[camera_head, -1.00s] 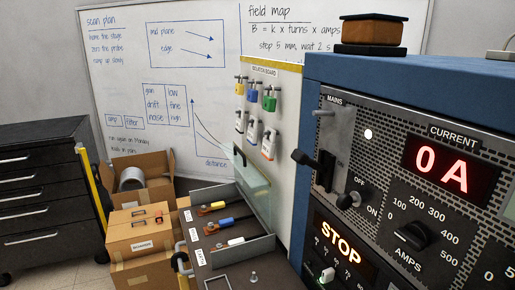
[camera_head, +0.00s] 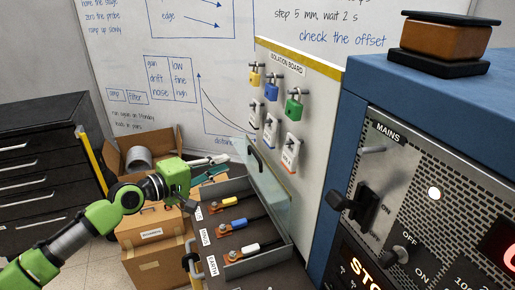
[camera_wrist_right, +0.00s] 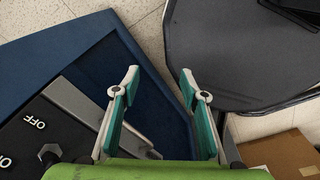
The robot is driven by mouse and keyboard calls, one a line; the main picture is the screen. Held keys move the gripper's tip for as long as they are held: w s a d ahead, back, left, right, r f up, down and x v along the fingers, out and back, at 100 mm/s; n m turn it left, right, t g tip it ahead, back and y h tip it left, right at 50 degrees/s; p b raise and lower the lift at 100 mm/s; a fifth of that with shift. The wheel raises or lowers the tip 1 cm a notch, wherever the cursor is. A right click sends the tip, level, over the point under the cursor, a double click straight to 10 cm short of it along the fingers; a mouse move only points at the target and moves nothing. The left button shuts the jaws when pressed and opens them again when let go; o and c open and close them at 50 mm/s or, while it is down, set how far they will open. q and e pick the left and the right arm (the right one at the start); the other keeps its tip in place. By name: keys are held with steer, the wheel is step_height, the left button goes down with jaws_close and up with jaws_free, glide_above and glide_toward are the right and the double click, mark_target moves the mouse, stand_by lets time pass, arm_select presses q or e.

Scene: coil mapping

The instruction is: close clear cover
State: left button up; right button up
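The clear cover (camera_head: 268,196) is a see-through panel with a dark handle (camera_head: 254,157) near its top. It stands raised along the right side of a grey open box (camera_head: 268,264). In the box are cable lugs with yellow, blue and white sleeves, beside labels. My left gripper (camera_head: 222,166) comes in from the left, above the back of the box. Its fingers look apart and empty, left of the cover's handle and not visibly touching it. My right gripper (camera_wrist_right: 160,78) shows in the right wrist view, open and empty, away from the cover.
The blue power cabinet (camera_head: 418,95) with switches stands at the right. The isolation board (camera_head: 300,130) with padlocks and tags rises behind the cover. Cardboard boxes (camera_head: 150,245) and a black drawer unit (camera_head: 40,175) are at the left. A yellow post (camera_head: 90,160) stands between.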

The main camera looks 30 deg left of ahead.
mark_target(253, 151)
arm_select(q)
steer(key=p+x, duration=0.3)
steer(key=x, duration=1)
steer(key=shift+w+f, duration=0.1)
steer(key=shift+w, duration=0.1)
arm_select(e)
steer(key=r, duration=0.1)
steer(key=a+r, duration=0.1)
steer(key=r, duration=0.1)
steer(key=shift+w+r, duration=0.2)
steer(key=shift+r, duration=0.05)
arm_select(q)
jaws_close()
